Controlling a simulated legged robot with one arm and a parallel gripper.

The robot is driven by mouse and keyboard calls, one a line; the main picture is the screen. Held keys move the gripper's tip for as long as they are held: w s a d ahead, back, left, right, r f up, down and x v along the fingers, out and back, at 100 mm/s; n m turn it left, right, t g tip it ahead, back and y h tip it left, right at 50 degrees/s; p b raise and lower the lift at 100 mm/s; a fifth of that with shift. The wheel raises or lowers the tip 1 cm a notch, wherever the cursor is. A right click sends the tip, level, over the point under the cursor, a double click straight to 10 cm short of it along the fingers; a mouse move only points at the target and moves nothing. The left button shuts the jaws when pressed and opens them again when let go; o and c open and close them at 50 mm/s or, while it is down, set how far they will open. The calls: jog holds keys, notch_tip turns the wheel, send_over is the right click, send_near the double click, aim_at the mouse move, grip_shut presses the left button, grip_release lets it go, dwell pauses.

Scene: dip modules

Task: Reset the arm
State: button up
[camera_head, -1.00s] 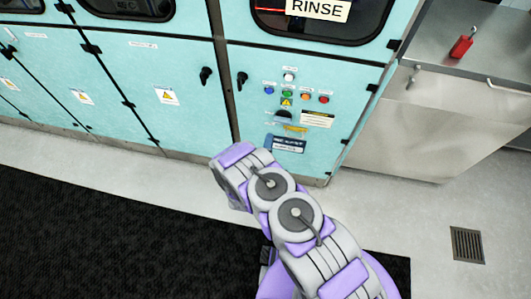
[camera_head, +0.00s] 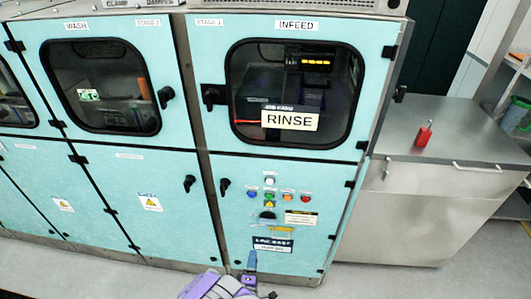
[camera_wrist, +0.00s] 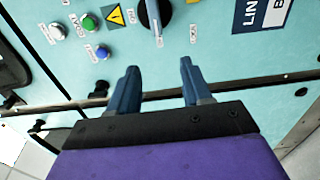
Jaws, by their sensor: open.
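My gripper (camera_wrist: 157,88) shows in the wrist view with its two blue-grey fingers apart and nothing between them. It faces the teal cabinet's lower panel (camera_wrist: 255,68). In the head view my purple and grey arm comes up from the bottom edge. One finger of my gripper (camera_head: 251,262) shows there in front of the lower panel, below the buttons. I cannot tell whether it touches the panel.
The teal machine has a RINSE window door (camera_head: 291,151), a row of coloured buttons (camera_head: 287,197) and black door handles (camera_head: 189,183). A steel counter (camera_head: 450,190) with a red object (camera_head: 423,137) stands to the right. Grey floor (camera_head: 60,270) lies in front.

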jog(key=w+a+r+m+g, duration=0.2)
jog(key=w+r+m+g, duration=0.4)
jog(key=w+r+m, duration=0.2)
jog(key=s+d+r+m+g+y, duration=0.1)
jog(key=s+d+r+m+g, duration=0.15)
jog(key=r, duration=0.55)
jog(key=s+d+r+m+g+y, duration=0.1)
jog(key=s+d+r+g, duration=0.15)
jog(key=r, duration=0.45)
jog(key=s+d+r+m+g, duration=0.2)
jog(key=s+d+r, duration=0.4)
jog(key=s, duration=0.6)
jog(key=s+d+r+m+g+h, duration=0.1)
jog(key=s+d+r+g, duration=0.3)
jog(key=s, duration=0.8)
jog(key=s+d+r+m+g, duration=0.2)
jog(key=s+d+r+m, duration=0.1)
jog(key=s+d+r, duration=0.6)
jog(key=s+d, duration=0.1)
jog(key=s, duration=0.2)
jog(key=shift+d+g, duration=0.2)
jog(key=shift+g, duration=0.2)
